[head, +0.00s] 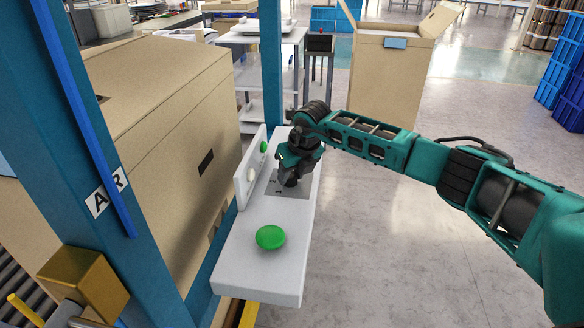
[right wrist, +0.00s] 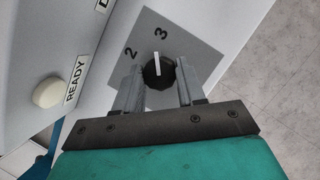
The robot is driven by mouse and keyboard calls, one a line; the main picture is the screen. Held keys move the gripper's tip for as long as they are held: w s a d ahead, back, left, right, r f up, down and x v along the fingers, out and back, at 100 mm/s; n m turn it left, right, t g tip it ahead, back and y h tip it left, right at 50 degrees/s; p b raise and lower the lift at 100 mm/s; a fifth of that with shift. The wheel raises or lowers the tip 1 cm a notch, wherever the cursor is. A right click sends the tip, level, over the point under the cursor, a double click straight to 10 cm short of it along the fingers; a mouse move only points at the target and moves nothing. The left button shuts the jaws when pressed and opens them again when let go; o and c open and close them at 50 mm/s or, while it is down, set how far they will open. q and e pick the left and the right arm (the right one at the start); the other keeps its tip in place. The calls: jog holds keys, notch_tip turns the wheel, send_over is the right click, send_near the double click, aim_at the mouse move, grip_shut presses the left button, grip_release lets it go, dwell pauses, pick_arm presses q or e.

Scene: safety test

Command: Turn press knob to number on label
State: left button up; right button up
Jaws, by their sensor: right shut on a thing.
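The black press knob (right wrist: 158,74) with a white pointer line sits on a grey plate (right wrist: 188,47) marked 2 and 3. The line points up in the right wrist view, toward the 3. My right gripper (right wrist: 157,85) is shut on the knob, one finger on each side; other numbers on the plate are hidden. In the head view my right gripper (head: 290,181) reaches down to the plate on the white press panel (head: 235,262), hiding the knob. No label showing a target number is readable. My left gripper is out of view.
A green button (head: 270,237) is on the near part of the panel. An upright white plate (head: 243,187) carries a green and a white button; the white one (right wrist: 48,92) is by "READY". A blue post (head: 95,150) and large beige box (head: 150,110) stand left. Floor right is clear.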

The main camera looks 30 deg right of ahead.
jog(key=shift+a+m, duration=0.1)
jog(key=shift+m, duration=0.4)
dwell(0.3)
jog(key=o, duration=1.1)
jog(key=shift+c, duration=0.2)
